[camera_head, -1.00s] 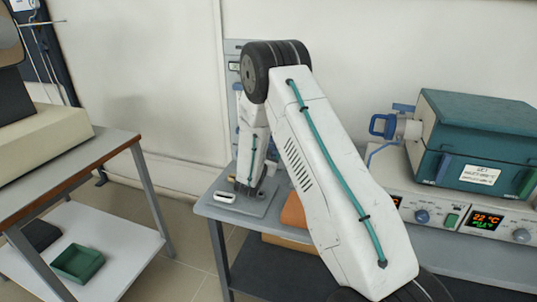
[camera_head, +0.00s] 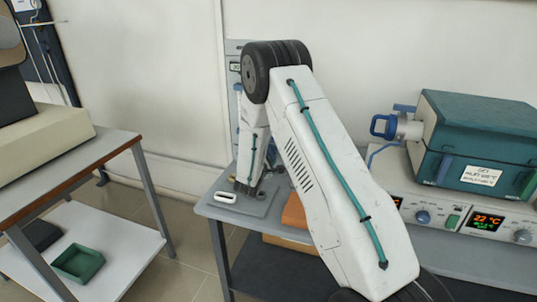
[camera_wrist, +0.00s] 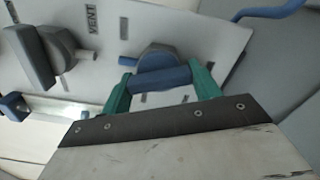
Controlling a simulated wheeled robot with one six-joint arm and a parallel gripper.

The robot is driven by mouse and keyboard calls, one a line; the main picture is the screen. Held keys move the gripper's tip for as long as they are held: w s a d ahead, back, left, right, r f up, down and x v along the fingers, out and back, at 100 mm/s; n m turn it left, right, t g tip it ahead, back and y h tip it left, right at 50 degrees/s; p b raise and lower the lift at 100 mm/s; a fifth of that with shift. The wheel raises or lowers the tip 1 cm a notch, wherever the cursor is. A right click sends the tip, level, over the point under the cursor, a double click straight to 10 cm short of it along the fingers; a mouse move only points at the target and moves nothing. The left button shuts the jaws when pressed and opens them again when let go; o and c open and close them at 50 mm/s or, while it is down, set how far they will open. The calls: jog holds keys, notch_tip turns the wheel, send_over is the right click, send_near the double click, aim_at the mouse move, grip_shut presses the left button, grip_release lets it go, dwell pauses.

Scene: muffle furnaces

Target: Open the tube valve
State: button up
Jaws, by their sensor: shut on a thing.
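In the wrist view, a blue valve handle (camera_wrist: 163,79) sits on a round grey-blue base on a light grey panel (camera_wrist: 200,38). The green fingers of my gripper (camera_wrist: 160,74) are shut on the blue handle, one at each end. A second, grey knob (camera_wrist: 50,55) is on the panel to the left, beside the printed word VENT. In the head view, the panel (camera_head: 234,48) stands against the wall, mostly covered by my arm. My gripper and the blue handle are hidden there.
A teal furnace (camera_head: 470,125) on a control unit showing 22 °C stands right of my arm on the grey bench (camera_head: 220,210). An orange-brown block (camera_head: 293,210) is beside my arm. A wooden-edged table (camera_head: 60,165) stands at the left, with floor between.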

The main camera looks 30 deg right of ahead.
jog(key=shift+s+m, duration=0.15)
jog(key=shift+m, duration=2.15)
jog(key=o, duration=1)
jog(key=v, duration=0.7)
jog(key=shift+s+a, duration=0.25)
jog(key=shift+a, duration=0.1)
